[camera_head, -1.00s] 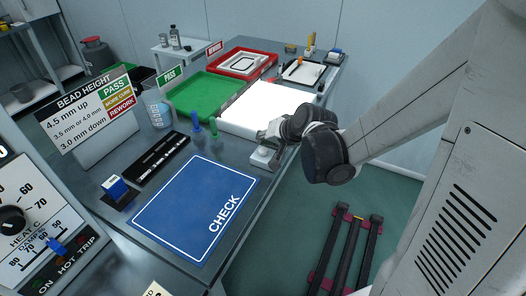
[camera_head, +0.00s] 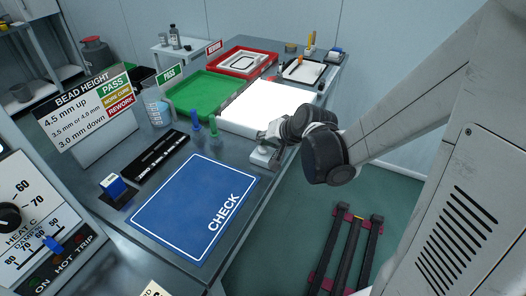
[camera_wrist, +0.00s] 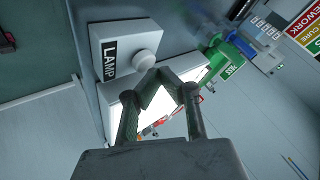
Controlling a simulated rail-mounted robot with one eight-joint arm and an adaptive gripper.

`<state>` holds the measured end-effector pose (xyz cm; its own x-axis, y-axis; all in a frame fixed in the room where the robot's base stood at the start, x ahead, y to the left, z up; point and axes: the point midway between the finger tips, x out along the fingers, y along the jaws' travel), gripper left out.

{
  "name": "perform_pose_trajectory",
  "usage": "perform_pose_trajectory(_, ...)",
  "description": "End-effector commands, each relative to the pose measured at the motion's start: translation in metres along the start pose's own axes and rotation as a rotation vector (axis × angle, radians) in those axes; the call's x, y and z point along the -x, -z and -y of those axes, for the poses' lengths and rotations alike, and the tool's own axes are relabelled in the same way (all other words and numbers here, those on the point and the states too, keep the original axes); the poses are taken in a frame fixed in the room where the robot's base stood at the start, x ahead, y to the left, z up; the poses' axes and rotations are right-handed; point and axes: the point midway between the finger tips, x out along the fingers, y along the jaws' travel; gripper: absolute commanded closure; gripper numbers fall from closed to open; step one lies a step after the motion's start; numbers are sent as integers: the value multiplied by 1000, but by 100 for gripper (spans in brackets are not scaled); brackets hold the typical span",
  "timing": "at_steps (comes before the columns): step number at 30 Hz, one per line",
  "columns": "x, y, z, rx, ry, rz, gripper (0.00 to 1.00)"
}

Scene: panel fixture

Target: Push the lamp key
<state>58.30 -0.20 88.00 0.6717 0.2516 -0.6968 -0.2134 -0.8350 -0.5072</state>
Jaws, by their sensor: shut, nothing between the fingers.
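The lamp key is a pale grey box (camera_wrist: 122,50) with a black "LAMP" label and a round knob-like button (camera_wrist: 146,60) on top. In the wrist view it lies just beyond my fingertips, at upper left. My gripper (camera_wrist: 162,78) is shut and empty, its two fingers meeting at the tips close to the button. I cannot tell whether they touch it. In the head view my gripper (camera_head: 268,138) hangs over the table's right edge, just above the lamp key box (camera_head: 262,158), which it partly hides.
A bright white panel (camera_head: 268,108) lies behind the key, with green (camera_head: 205,92) and red (camera_head: 270,62) trays beyond. The blue CHECK mat (camera_head: 190,205) is clear.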

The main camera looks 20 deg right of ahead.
Motion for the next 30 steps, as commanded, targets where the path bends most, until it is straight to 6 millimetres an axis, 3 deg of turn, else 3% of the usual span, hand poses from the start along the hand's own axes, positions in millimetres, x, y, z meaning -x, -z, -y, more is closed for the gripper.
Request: perform_pose_trajectory(30, -5, -4, -4, 0, 0, 0, 100)
